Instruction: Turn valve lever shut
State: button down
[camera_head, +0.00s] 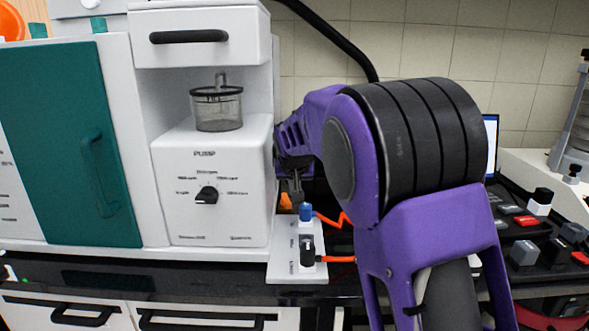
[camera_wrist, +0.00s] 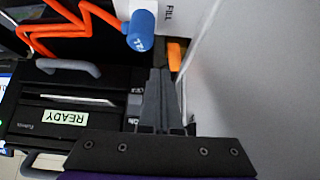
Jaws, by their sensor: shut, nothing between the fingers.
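A small white valve panel (camera_head: 283,262) stands at the right foot of the white pump cabinet. It carries a blue capped part (camera_head: 305,212), a black knob (camera_head: 307,250) and a small orange piece (camera_head: 285,202) at its back. In the wrist view the blue part (camera_wrist: 140,30) is beside the FILL label, and the orange piece (camera_wrist: 174,56) lies just beyond the fingertips. I cannot tell for sure which piece is the valve lever. My gripper (camera_head: 296,195) points down behind the blue part. In the wrist view my gripper (camera_wrist: 159,75) is shut and empty, its tips close to the orange piece.
The pump cabinet (camera_head: 215,220) rises to the left of my gripper, and its wall is close in the wrist view. Orange tubing (camera_head: 338,259) runs right from the panel. A black case marked READY (camera_wrist: 65,118) lies near the fingers. Several blocks crowd the right counter.

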jog(key=v, duration=1.1)
jog(key=shift+s+r+p, duration=0.2)
jog(key=shift+r+p, duration=0.05)
jog(key=shift+p, duration=0.15)
